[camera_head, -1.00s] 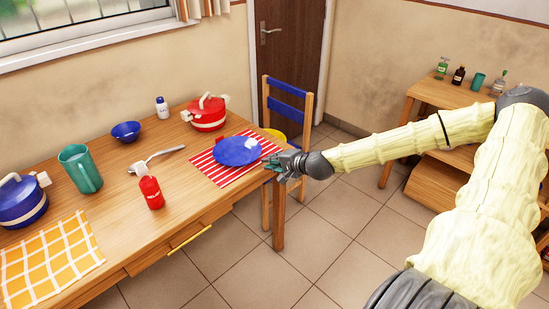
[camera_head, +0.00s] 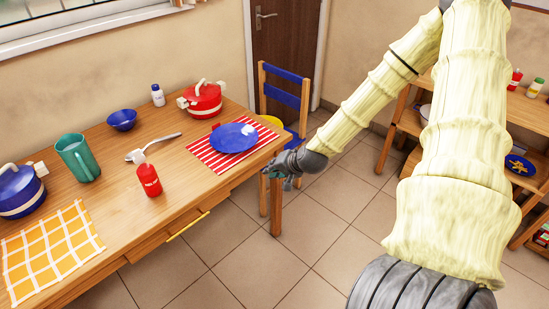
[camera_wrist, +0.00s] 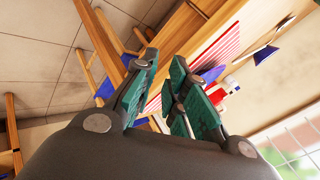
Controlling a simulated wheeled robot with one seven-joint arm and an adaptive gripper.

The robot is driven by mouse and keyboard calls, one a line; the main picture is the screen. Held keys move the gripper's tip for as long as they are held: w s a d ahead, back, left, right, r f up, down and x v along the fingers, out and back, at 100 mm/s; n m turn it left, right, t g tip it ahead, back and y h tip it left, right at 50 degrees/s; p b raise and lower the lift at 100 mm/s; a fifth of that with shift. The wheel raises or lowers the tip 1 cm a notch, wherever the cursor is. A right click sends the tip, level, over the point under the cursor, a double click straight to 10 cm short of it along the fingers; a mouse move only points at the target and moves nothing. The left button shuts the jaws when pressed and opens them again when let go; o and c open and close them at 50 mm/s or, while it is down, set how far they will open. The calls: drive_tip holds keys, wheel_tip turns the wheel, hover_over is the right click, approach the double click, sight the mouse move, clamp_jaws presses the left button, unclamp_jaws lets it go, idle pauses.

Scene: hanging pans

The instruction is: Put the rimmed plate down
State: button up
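The blue rimmed plate (camera_head: 232,139) lies flat on the red-and-white striped mat (camera_head: 207,158) near the right end of the table. A small white patch shows at its far right side. My gripper (camera_head: 275,171) is just off the table's right edge, apart from the plate. In the wrist view, the green-padded fingers of my gripper (camera_wrist: 166,62) are spread with a gap between them and hold nothing. Part of the blue plate (camera_wrist: 211,74) shows behind the right finger, which hides some of it.
A blue chair (camera_head: 286,90) stands by the table's right end. On the table are a red pot (camera_head: 202,101), a red bottle (camera_head: 149,181), a spoon (camera_head: 155,147), a blue bowl (camera_head: 121,120), a teal pitcher (camera_head: 76,158), a blue pot (camera_head: 20,193) and a yellow checked cloth (camera_head: 50,252).

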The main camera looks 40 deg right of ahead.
drive_tip(key=s+a+f+n+g, duration=0.6)
drive_tip(key=s+a+f+n, duration=0.2)
drive_tip(key=s+a+f, duration=0.7)
drive_tip(key=s+a+f+n+g, duration=0.1)
drive_tip(key=s+a+f+n, duration=0.1)
drive_tip(key=s+a, duration=0.3)
drive_tip(key=s+a+f+n+g, duration=0.2)
drive_tip(key=s+a+f, duration=0.2)
drive_tip(key=s, duration=0.6)
drive_tip(key=shift+a+f, duration=0.35)
drive_tip(key=shift+a, duration=0.65)
